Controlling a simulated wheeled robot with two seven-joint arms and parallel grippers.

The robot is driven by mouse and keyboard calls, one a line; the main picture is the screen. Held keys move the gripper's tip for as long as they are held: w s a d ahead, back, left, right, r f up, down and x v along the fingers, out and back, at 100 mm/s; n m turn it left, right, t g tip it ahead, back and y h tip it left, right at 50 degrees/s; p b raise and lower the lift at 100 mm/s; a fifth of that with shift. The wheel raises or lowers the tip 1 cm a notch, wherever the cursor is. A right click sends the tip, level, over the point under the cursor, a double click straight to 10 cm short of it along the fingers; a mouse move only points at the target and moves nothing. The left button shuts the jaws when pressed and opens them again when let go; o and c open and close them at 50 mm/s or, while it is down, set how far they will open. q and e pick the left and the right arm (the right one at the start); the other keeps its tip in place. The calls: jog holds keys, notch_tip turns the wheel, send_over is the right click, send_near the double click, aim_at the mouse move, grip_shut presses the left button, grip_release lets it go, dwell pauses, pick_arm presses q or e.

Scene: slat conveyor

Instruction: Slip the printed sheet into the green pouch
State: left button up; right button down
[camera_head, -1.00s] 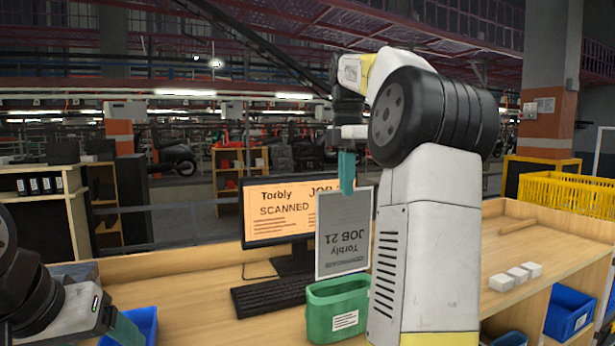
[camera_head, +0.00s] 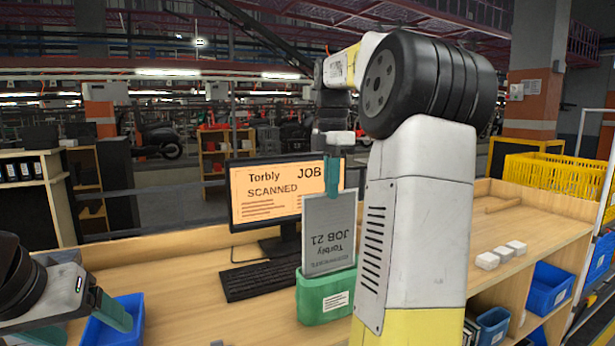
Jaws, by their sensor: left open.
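The grey printed sheet (camera_head: 328,232) hangs upside down from my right gripper (camera_head: 333,178), which is shut on one edge of it. The sheet reads "Torbly JOB 21". Its lower end is hidden behind the front wall of the green pouch (camera_head: 318,296), so it appears to be inside the mouth. The pouch stands upright on the desk with a white label on its front. My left gripper (camera_head: 118,312) is open and empty at the lower left, over a blue bin and well apart from the pouch.
A monitor (camera_head: 275,190) reading "Torbly JOB SCANNED" and a black keyboard (camera_head: 255,278) stand behind and left of the pouch. A blue bin (camera_head: 125,332) is at the lower left. White blocks (camera_head: 502,254) lie on the right of the desk (camera_head: 530,228). A yellow crate (camera_head: 550,182) is beyond.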

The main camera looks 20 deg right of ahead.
notch_tip(320, 180, down, 7)
jog(key=shift+f, duration=0.15)
dwell(0.7)
jog(key=c, duration=1.6)
grip_release()
jog(key=shift+r, duration=4.05)
